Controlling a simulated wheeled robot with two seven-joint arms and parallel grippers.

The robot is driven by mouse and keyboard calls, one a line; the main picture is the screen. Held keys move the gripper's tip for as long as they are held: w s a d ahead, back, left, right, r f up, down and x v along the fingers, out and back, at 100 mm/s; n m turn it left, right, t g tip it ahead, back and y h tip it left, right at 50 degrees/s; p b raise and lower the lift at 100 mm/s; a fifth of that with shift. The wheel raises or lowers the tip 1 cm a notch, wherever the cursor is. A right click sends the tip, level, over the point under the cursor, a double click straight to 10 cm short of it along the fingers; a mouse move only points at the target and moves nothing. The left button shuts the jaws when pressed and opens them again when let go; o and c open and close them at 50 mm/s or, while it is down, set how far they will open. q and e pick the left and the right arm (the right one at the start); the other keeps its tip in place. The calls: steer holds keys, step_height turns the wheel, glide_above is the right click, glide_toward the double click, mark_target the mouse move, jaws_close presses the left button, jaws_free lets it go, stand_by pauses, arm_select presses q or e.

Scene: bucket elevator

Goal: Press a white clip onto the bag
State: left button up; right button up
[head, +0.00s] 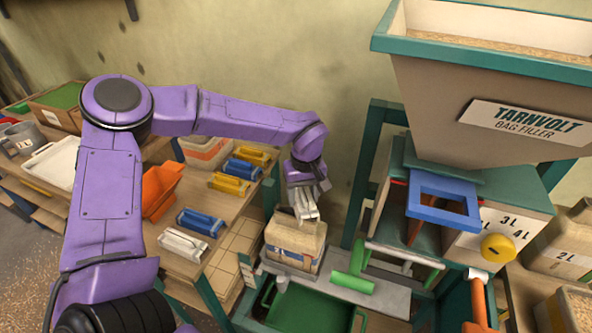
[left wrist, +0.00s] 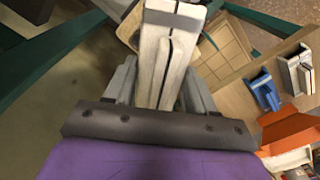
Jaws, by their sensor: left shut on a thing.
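The beige bag (head: 296,247) with a "2 L" label stands upright on the grey shelf beside the filler. My left gripper (head: 305,196) is just above the bag's top, shut on a white clip (head: 306,212). The clip is at the bag's top edge; I cannot tell whether it is pressed onto it. In the left wrist view the white clip (left wrist: 168,60) lies lengthwise between the grey fingers (left wrist: 160,85). Another white clip (head: 183,244) lies on the wooden table. My right gripper is not in view.
The filler hopper (head: 480,90) stands at right, with a blue frame (head: 443,202) and green-handled bar (head: 352,283) beside the bag. A green tray (head: 310,312) is below.

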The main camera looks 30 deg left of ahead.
mark_target(296, 201)
arm_select(q)
steer(key=a+n, duration=0.1)
steer(key=n, duration=0.3)
steer(key=w+a+n, duration=0.1)
steer(key=shift+a+r+n, duration=0.25)
steer(key=shift+a+n, duration=0.1)
steer(key=shift+n, duration=0.05)
steer(key=shift+a+f+n, duration=0.1)
steer(key=shift+a+n, duration=0.05)
steer(key=shift+n, duration=0.45)
steer(key=shift+a+f+n, duration=0.1)
steer(key=shift+a+n, duration=0.05)
steer(key=shift+n, duration=0.45)
steer(key=shift+w+n, duration=0.1)
steer(key=shift+n, duration=1.1)
steer(key=shift+d, duration=0.1)
step_height(296, 201, down, 6)
steer(key=b, duration=0.5)
steer(key=shift+r+b, duration=0.15)
steer(key=shift+b, duration=0.25)
steer(key=shift+f, duration=0.65)
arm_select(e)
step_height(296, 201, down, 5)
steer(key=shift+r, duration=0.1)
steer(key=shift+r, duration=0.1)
arm_select(q)
steer(key=shift+d+r+p, duration=0.1)
steer(key=shift+p, duration=0.3)
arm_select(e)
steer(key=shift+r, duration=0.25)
